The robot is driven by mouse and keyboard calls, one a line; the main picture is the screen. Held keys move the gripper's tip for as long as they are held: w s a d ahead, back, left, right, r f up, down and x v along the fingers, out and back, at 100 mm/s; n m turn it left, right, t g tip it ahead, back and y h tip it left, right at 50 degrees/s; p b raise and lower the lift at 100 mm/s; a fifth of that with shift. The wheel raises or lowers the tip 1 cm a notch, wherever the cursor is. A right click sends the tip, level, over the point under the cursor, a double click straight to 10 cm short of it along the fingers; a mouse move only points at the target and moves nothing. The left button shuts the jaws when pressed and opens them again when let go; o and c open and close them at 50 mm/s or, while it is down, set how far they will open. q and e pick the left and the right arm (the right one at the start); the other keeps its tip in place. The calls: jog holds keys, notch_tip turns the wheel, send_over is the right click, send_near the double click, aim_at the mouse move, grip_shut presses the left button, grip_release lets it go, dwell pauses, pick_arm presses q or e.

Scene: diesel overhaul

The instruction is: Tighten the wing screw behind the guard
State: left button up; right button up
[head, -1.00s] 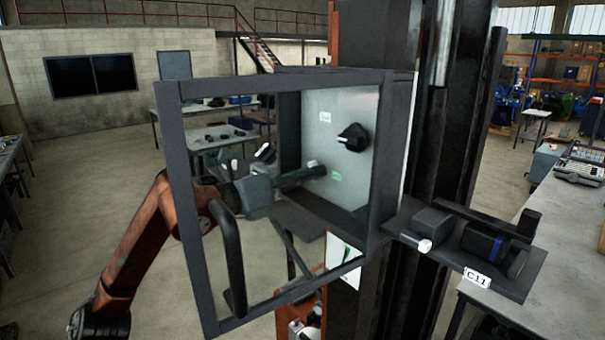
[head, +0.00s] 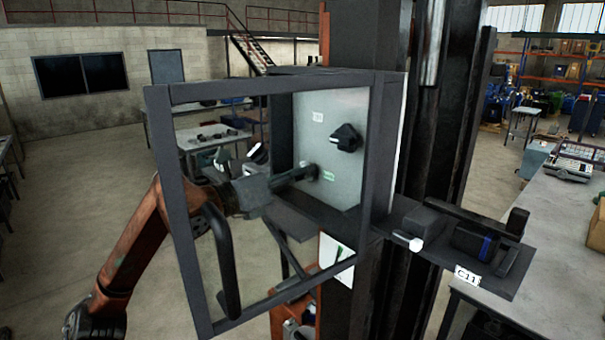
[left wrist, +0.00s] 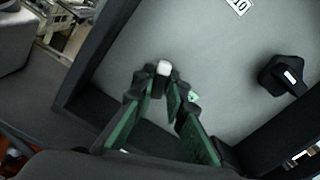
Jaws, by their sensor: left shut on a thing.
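The guard (head: 380,140) is a dark, box-like open frame with a curved black handle (head: 222,260) on its near side. My left arm reaches in from the left, behind the guard's front frame. My left gripper (head: 308,173) is at the pale back panel (head: 320,115), low and left of a black knob with a white mark (head: 346,138). In the left wrist view, my left gripper (left wrist: 160,80) is shut on a small white-tipped piece (left wrist: 163,68), apparently the wing screw; the fingers hide most of it. My right gripper is not in view.
A shelf labelled C11 (head: 466,275) with dark devices and a white-tipped part juts out right of the guard. A dark column (head: 440,120) stands behind. The guard's frame bars surround my left wrist closely. Workbenches stand further off.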

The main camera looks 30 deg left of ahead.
pick_arm(q)
grip_shut()
jog(key=m, duration=0.4)
jog(key=shift+m+b, duration=0.3)
jog(key=m, duration=0.3)
jog(key=shift+m, duration=1.1)
jog(key=shift+m, duration=0.3)
jog(key=m, duration=0.4)
